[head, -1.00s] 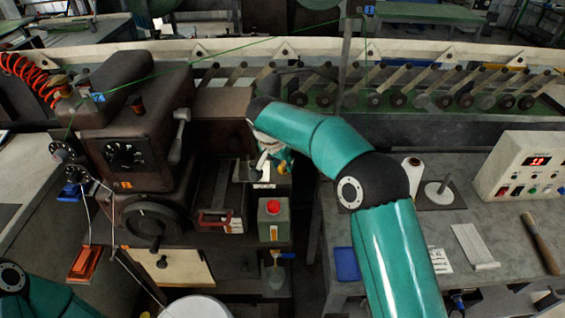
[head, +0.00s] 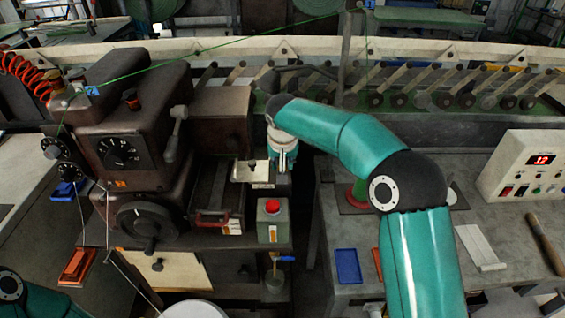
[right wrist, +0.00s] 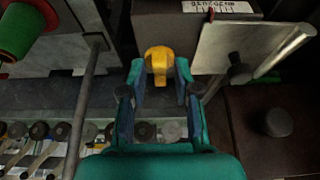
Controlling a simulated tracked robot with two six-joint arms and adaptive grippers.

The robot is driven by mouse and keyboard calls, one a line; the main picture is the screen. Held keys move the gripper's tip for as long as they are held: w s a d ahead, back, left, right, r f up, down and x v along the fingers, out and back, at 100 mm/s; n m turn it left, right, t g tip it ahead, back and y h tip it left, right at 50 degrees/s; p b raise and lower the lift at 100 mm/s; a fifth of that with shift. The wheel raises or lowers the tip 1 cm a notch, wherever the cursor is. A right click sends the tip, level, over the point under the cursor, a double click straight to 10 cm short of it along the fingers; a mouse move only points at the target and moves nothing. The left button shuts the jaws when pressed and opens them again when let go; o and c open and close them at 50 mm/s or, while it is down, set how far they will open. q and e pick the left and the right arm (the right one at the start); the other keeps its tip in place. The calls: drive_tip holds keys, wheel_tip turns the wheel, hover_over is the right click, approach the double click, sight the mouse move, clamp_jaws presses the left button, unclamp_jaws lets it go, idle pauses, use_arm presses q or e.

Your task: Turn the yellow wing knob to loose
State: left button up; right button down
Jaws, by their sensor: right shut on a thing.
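The yellow wing knob (right wrist: 158,60) shows in the right wrist view, between the two fingertips. My right gripper (right wrist: 159,72) is shut on it, one finger at each side. In the head view my right gripper (head: 284,156) is beside the dark machine, right of a small metal plate (head: 250,171); the knob cannot be made out there. My left gripper is out of view; only part of my left arm shows at the lower left.
The grey bench (head: 420,240) at right bears a blue tray (head: 347,265), a control box (head: 525,168) and a brush. A metal rod (right wrist: 88,105) runs left of the gripper in the wrist view.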

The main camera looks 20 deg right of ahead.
idle(0.3)
drive_tip(key=c, duration=1.2)
unclamp_jaws()
drive_tip(key=v, duration=1.2)
drive_tip(key=shift+s+f, duration=0.1)
